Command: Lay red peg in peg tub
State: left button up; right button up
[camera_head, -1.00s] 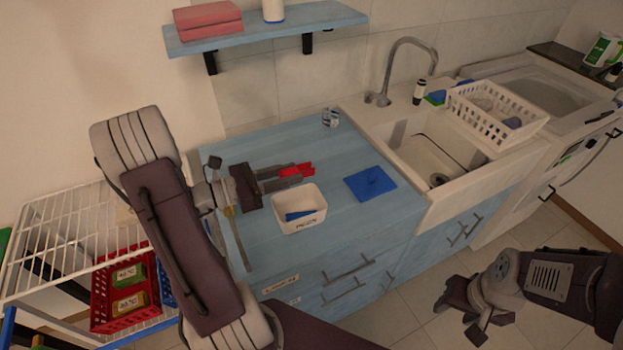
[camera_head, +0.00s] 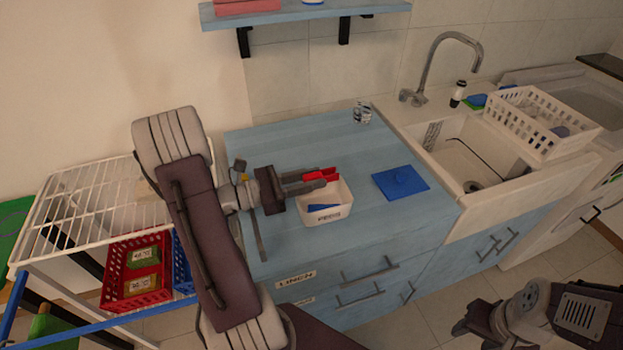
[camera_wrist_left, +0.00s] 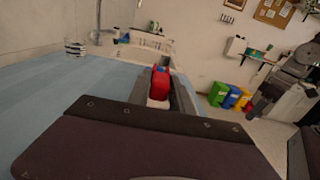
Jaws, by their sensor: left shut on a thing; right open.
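The red peg (camera_head: 320,174) is held between the fingers of my left gripper (camera_head: 318,180). It is at the back edge of the white peg tub (camera_head: 326,216), seemingly a little above the rim. In the left wrist view the red peg (camera_wrist_left: 160,82) shows between the fingers, with part of the white tub (camera_wrist_left: 158,103) beneath. A blue peg (camera_head: 322,207) lies in the tub. My right gripper (camera_head: 468,322) is open and empty, low at the right, away from the counter.
A blue flat square (camera_head: 401,182) lies on the blue counter (camera_head: 400,215) right of the tub. A striped cup (camera_head: 362,113) stands at the back. The sink (camera_head: 462,160) and a white dish rack (camera_head: 535,120) are to the right. A wire rack (camera_head: 95,205) stands left.

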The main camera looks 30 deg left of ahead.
aim_at(312, 176)
pick_arm(q)
jog(key=shift+f, duration=0.2)
jog(key=o, duration=1.1)
jog(key=shift+c, duration=0.2)
jog(key=shift+r, duration=0.1)
notch_tip(312, 176, up, 5)
jog(key=shift+f+p, duration=0.15)
jog(key=shift+p, duration=0.7)
jog(key=d+r+b, duration=0.3)
jog(key=d+r, duration=0.3)
jog(key=d, duration=0.5)
jog(key=shift+w+d, duration=0.3)
jog(key=shift+d, duration=0.05)
